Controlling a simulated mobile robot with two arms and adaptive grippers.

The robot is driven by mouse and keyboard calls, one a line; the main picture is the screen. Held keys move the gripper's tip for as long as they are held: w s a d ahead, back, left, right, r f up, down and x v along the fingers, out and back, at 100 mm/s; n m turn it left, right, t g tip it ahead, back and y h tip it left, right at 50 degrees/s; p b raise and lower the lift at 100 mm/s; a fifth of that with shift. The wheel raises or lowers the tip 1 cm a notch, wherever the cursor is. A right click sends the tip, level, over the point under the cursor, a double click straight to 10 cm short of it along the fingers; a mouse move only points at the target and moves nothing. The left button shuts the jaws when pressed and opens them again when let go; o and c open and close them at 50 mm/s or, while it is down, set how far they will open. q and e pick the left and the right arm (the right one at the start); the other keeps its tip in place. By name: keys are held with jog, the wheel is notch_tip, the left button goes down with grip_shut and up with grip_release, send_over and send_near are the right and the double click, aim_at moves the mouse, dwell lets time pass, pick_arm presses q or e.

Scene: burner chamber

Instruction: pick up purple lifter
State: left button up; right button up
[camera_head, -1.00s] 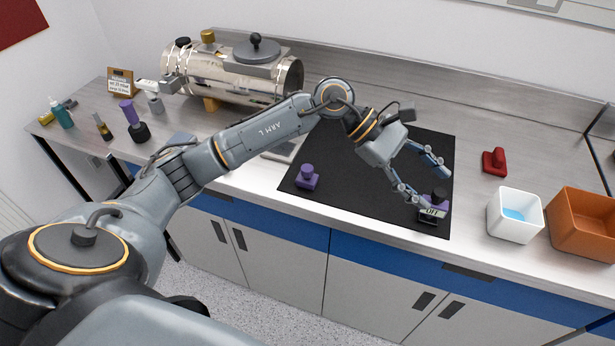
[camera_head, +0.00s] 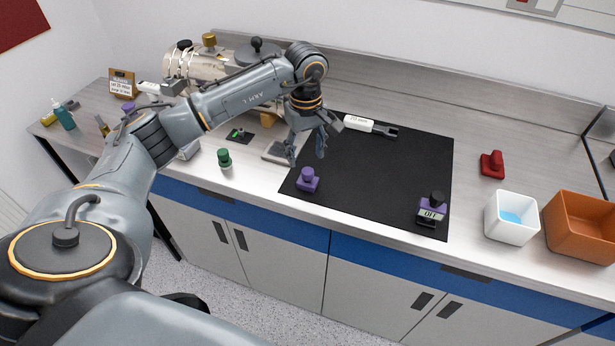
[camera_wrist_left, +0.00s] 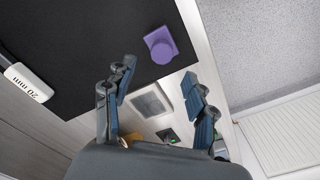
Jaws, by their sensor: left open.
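The purple lifter (camera_head: 307,181), a small block with a round knob, stands upright near the front left edge of the black mat (camera_head: 370,180). It also shows in the left wrist view (camera_wrist_left: 161,44), just beyond the fingertips. My left gripper (camera_head: 306,156) points down, open and empty, above and slightly behind the lifter, apart from it. Both fingers show spread in the left wrist view (camera_wrist_left: 158,72). My right gripper is not in view.
A purple-and-black block marked OFF (camera_head: 431,212) stands at the mat's front right. A 20 mm tool (camera_head: 368,127) lies at the mat's back. A green-topped piece (camera_head: 224,159) is left of the mat. A white bin (camera_head: 512,219) and orange bin (camera_head: 582,228) stand right.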

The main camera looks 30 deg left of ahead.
aim_at(308, 171)
pick_arm(q)
jog(key=f, duration=0.1)
jog(key=f+p, duration=0.1)
jog(key=f, duration=0.1)
jog(key=d+f+p, duration=0.1)
jog(key=shift+s+f, duration=0.3)
jog(key=shift+f+p, duration=0.3)
jog(key=shift+f, duration=0.3)
grip_shut()
jog(key=shift+r, duration=0.1)
